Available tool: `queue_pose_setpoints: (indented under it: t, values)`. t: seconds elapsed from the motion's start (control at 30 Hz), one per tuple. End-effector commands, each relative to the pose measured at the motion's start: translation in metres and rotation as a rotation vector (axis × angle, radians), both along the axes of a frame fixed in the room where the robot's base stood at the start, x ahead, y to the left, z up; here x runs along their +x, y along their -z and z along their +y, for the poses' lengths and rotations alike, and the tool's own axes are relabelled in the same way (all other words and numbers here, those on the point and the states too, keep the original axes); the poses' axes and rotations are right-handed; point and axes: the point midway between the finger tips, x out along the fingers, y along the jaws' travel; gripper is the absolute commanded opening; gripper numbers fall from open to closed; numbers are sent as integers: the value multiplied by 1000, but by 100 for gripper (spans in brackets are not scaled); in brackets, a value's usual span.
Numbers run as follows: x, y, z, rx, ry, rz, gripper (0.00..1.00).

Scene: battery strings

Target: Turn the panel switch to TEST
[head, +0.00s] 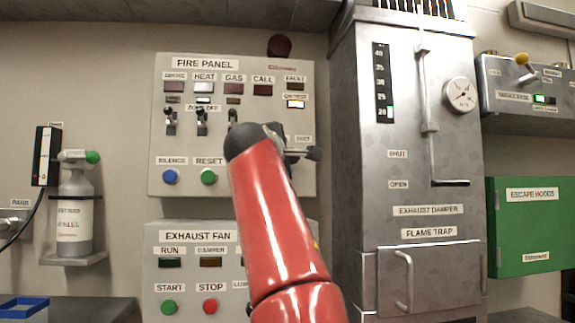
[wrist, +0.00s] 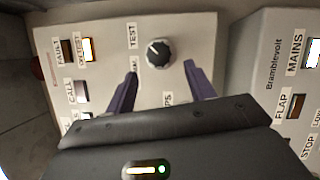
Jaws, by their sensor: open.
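The panel switch, a round black knob (wrist: 158,52) with a pale pointer mark, is in the wrist view. Its mark seems to point up and left, towards the TEST label (wrist: 132,36). My gripper (wrist: 161,70) is open, one purple finger to each side and short of the knob in the picture; I see no contact. The fire panel (head: 220,132) is in the head view, where my red arm covers its lower right and hides the knob. The TEST label (head: 304,139) shows there beside my gripper. The ON TEST lamp (head: 296,104) is lit; it also glows in the wrist view (wrist: 87,50).
Toggle switches (head: 202,120) and blue and green buttons (head: 170,177) are left of my arm. The exhaust fan panel (head: 190,285) is below. A metal damper cabinet (head: 400,160) stands close on the right. A bottle (head: 76,215) sits on a shelf at left.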

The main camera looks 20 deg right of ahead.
Motion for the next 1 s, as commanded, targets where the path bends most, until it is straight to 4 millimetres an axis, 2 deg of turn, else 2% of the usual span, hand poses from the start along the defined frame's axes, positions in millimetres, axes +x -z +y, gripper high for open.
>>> queue_pose_setpoints:
  t: [0.1,0.23,0.77,0.87,0.97,1.0]
  values:
    - [-14,4,11,0,-2,-1,54]
    - [-21,3,16,1,1,0,54]
    - [-23,3,17,3,0,1,54]
    - [-24,10,16,38,-11,7,54]
    - [-27,33,14,140,-43,24,54]
    - [-29,47,14,201,-60,34,54]
